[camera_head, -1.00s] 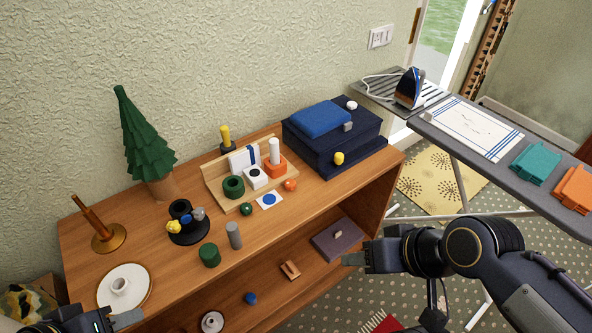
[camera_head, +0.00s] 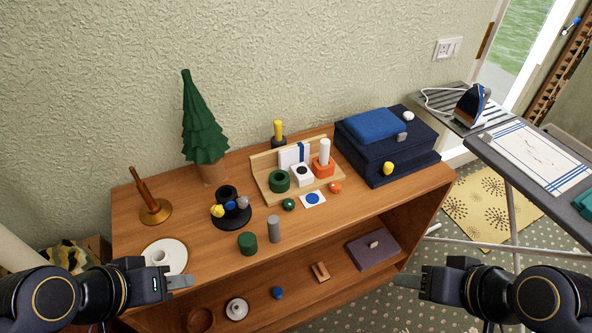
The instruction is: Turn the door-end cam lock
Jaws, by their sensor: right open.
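I cannot tell for certain which part is the door-end cam lock. A navy case (camera_head: 385,146) stands at the right end of the wooden cabinet top, nearest the door. It carries a blue pad (camera_head: 376,125), a grey clasp (camera_head: 402,137), a yellow knob (camera_head: 388,168) at the front and a white knob (camera_head: 408,116) at the back right. My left gripper (camera_head: 182,283) is in front of the cabinet's left part, with its jaw gap not clear. My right gripper (camera_head: 402,281) is open and empty, below and in front of the case.
A wooden rack (camera_head: 262,178) with several small items stands mid-cabinet (camera_head: 310,232). An ironing board (camera_head: 505,166) with an iron (camera_head: 471,105) is at the right.

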